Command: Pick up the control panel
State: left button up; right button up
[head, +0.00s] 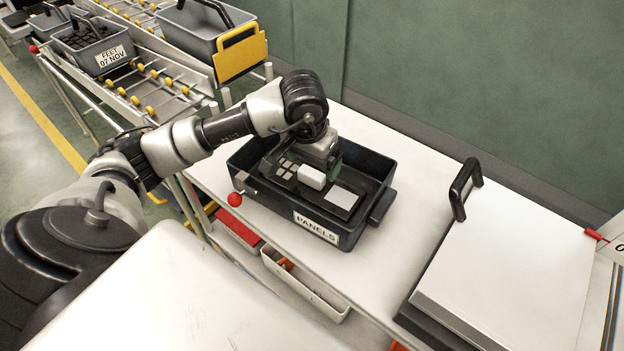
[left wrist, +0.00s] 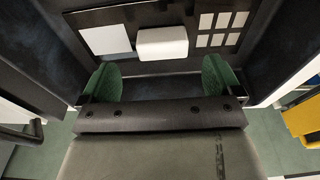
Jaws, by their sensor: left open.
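A dark control panel (head: 288,172) with a white block, a pale square and several small light keys lies in a black bin (head: 257,198) labelled PANELS. In the left wrist view the panel (left wrist: 205,49) spans the top, its white block near the middle. My left gripper (head: 328,163) is over the bin, pointing down at the panel. Its two green fingers (left wrist: 160,82) are apart, with nothing seen held between them. I cannot tell whether they touch the panel's edge. My right gripper is in neither view.
The bin stands on a white table (head: 385,275). To its right is a large white-topped box (head: 510,265) with a black handle. A roller conveyor (head: 150,85) with grey bins, one labelled FEET (head: 92,55), is at upper left. A green wall (head: 470,80) stands behind.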

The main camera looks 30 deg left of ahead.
aim_at(311, 172)
pick_arm(q)
notch_tip(311, 172, down, 4)
jog(key=shift+w+a+f+p, duration=0.1)
jog(key=shift+a+f+p, duration=0.1)
jog(key=shift+p, duration=0.45)
jog(key=shift+w+f, duration=0.1)
jog(key=shift+f, duration=0.2)
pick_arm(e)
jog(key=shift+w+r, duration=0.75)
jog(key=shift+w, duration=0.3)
pick_arm(q)
jog(key=shift+c, duration=0.2)
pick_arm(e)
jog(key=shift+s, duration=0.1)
pick_arm(q)
jog(key=c, duration=1)
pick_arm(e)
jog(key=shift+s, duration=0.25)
pick_arm(q)
jog(key=shift+r, duration=0.1)
jog(key=shift+c, duration=0.2)
